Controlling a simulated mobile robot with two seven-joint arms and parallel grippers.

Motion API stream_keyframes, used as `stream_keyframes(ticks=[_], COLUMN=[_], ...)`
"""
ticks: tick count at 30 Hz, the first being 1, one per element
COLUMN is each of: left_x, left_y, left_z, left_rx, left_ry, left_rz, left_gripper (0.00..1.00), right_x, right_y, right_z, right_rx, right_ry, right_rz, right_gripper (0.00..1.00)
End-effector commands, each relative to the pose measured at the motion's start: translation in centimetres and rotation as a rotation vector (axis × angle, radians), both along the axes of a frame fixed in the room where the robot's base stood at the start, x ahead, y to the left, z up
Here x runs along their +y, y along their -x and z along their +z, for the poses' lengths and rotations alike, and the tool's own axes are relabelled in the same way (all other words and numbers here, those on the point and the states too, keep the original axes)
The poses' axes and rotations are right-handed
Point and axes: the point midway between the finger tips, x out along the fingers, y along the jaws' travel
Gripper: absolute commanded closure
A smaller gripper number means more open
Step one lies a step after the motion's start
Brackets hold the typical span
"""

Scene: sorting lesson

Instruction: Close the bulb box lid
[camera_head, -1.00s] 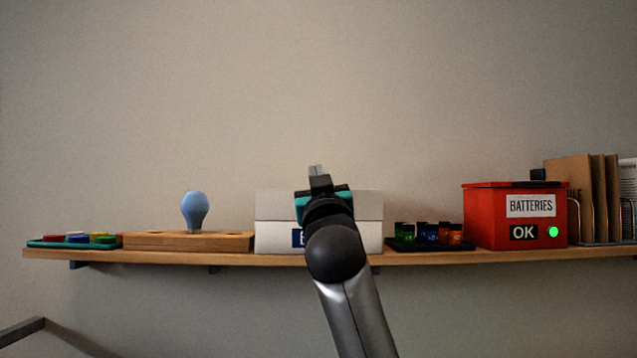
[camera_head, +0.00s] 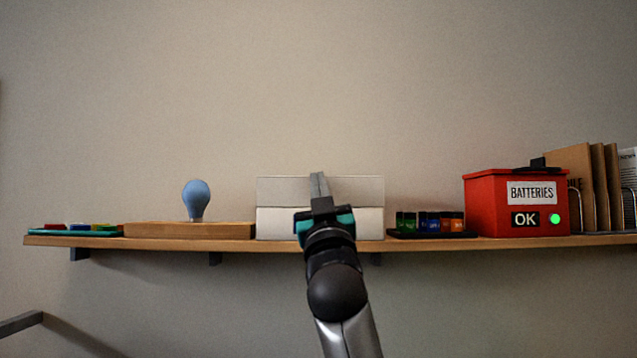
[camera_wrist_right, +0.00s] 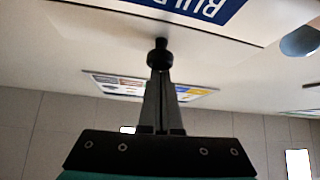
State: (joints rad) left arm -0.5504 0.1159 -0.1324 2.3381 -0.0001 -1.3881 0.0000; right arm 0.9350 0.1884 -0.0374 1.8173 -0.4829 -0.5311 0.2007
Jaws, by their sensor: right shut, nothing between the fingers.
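The white bulb box (camera_head: 275,225) stands on the middle of the wooden shelf. Its upper white panel, which looks like the raised lid (camera_head: 360,190), rises above the front, with a thin line between them. My right gripper (camera_head: 318,177) is shut and empty, pointing up in front of the box and covering its label. In the right wrist view, the shut fingers (camera_wrist_right: 161,80) point at a dark knob (camera_wrist_right: 160,54); I cannot tell whether they touch it. The box's blue label (camera_wrist_right: 200,8) shows upside down at the top there. My left gripper is not in view.
A blue bulb (camera_head: 196,200) stands in a wooden block (camera_head: 190,230) left of the box. A dark tray of small coloured items (camera_head: 430,223) is close on the right, then a red batteries box (camera_head: 485,205). The wall above the shelf (camera_head: 420,241) is clear.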

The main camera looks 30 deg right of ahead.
Motion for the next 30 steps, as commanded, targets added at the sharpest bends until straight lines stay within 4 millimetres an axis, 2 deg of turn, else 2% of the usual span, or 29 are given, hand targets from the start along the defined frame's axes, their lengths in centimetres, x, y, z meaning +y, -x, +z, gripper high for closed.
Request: stream_keyframes(ticks=[25,29,30], left_x=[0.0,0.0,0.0], left_y=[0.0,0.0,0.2], left_z=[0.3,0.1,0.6], left_rx=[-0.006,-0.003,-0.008], left_ry=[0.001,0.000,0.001], left_rz=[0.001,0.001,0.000], left_gripper=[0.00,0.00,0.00], right_x=[0.0,-0.1,-0.2], right_y=[0.0,0.0,-0.1], right_z=[-0.7,-1.3,-1.6], right_rx=[0.004,0.007,0.007], right_ry=[-0.002,-0.003,-0.003], right_rz=[-0.001,0.000,0.000], right_gripper=[1.00,1.00,1.00])
